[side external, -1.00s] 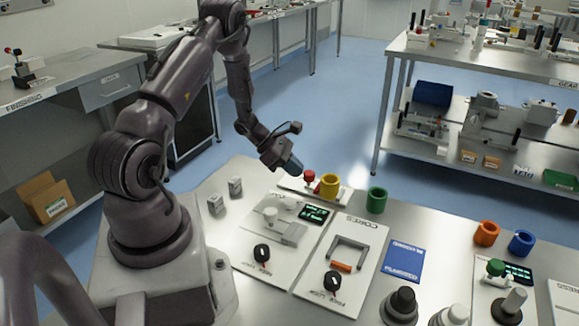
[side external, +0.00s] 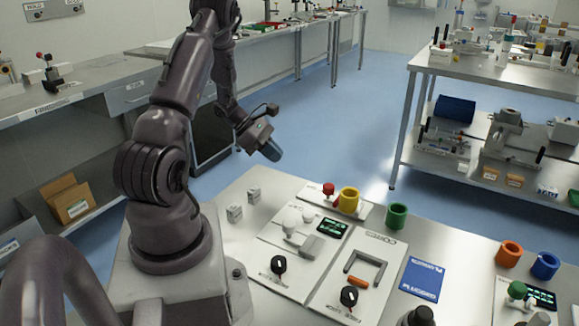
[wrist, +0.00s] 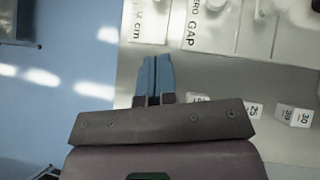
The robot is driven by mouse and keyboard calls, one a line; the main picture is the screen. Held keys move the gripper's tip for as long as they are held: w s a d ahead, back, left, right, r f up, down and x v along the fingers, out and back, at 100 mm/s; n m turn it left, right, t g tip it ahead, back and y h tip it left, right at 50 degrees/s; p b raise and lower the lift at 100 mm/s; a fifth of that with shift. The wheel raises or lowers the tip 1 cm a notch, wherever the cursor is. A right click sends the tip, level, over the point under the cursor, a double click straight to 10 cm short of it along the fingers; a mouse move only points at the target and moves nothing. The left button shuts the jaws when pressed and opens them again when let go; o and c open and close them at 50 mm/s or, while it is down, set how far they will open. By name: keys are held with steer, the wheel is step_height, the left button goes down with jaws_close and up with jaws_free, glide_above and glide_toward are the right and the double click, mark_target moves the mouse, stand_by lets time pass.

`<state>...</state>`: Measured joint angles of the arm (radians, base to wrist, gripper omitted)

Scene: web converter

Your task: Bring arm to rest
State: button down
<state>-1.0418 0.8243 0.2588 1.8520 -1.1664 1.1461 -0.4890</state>
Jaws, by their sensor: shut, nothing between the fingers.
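My gripper (side external: 271,151) is at the end of my raised arm in the side view, above the back-left edge of the steel table (side external: 232,190). It points down and to the right and is apart from everything on the table. In the wrist view the blue fingers of my gripper (wrist: 152,80) are together, with nothing between them. Below them are the table edge and blue floor.
A red knob (side external: 329,190), a yellow ring (side external: 349,199) and a green ring (side external: 396,216) are along the back. White panels with black knobs (side external: 279,265) lie in front. A shelf rack (side external: 470,75) stands behind.

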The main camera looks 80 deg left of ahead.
steer(key=s+d+r+m+g+y, duration=0.1)
steer(key=s+d+r+m+y, duration=0.1)
steer(key=d+r+m, duration=1)
steer(key=s+d+r+m+g+y, duration=0.1)
steer(key=d+r+m+y, duration=0.1)
steer(key=d+r+m, duration=1)
steer(key=d+m, duration=0.6)
steer(key=d, duration=0.1)
steer(key=shift+s+d+g+y, duration=0.3)
steer(key=shift+s, duration=0.1)
